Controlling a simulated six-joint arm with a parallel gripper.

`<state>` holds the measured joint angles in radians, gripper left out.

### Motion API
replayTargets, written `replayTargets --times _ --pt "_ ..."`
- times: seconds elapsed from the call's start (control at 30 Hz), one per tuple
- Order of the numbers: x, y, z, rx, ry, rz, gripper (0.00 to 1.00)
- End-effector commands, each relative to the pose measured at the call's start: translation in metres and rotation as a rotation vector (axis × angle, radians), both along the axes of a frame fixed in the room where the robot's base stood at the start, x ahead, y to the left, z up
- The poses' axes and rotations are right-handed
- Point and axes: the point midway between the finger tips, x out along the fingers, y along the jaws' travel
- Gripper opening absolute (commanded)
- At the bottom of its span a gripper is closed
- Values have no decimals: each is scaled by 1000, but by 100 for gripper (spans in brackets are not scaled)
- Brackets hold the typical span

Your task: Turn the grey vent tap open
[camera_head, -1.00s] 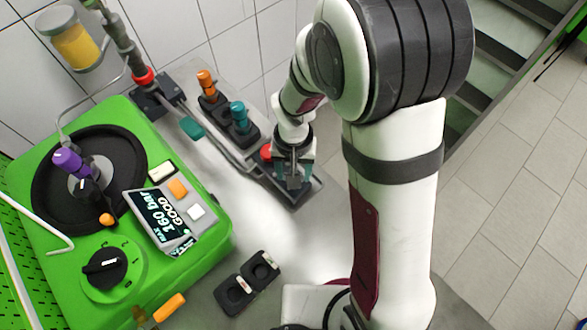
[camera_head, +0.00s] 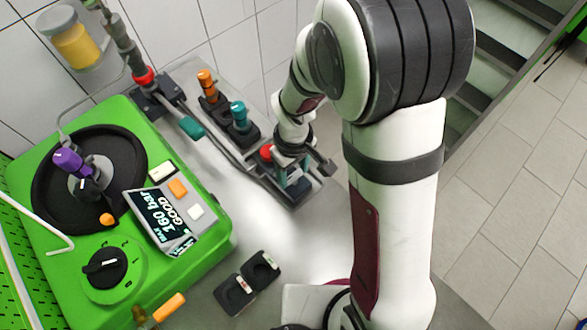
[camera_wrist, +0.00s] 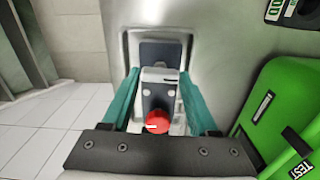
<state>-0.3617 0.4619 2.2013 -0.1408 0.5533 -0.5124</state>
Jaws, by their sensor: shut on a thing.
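My gripper (camera_head: 292,182) points down at the right end of the grey pipe assembly beside the green bench unit. In the wrist view its two teal fingers (camera_wrist: 160,76) stand on either side of a grey block-like part, the grey vent tap (camera_wrist: 158,92), and are shut on it. A red knob (camera_wrist: 157,122) sits at the near side of this grey part. The red knob also shows in the head view (camera_head: 266,152), left of my gripper. The tap itself is mostly hidden by my gripper in the head view, so its exact angle cannot be told there.
An orange-topped valve (camera_head: 206,82) and a teal-topped valve (camera_head: 239,115) stand left of my gripper. The green pump unit (camera_head: 130,225) with its display fills the left. A black two-part holder (camera_head: 247,283) lies in front. The pale bench between is clear.

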Motion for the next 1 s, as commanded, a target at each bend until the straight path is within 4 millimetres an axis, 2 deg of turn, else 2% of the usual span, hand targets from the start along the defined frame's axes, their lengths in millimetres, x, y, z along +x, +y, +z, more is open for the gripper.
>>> replayTargets --times 0.7,0.73,0.9,1.0 --pt "-2 -1 0 -1 4 68 4" --pt "-2 -1 0 -1 4 68 62" --pt "-1 0 0 -1 3 68 90" --pt "-1 0 0 -1 2 68 90"
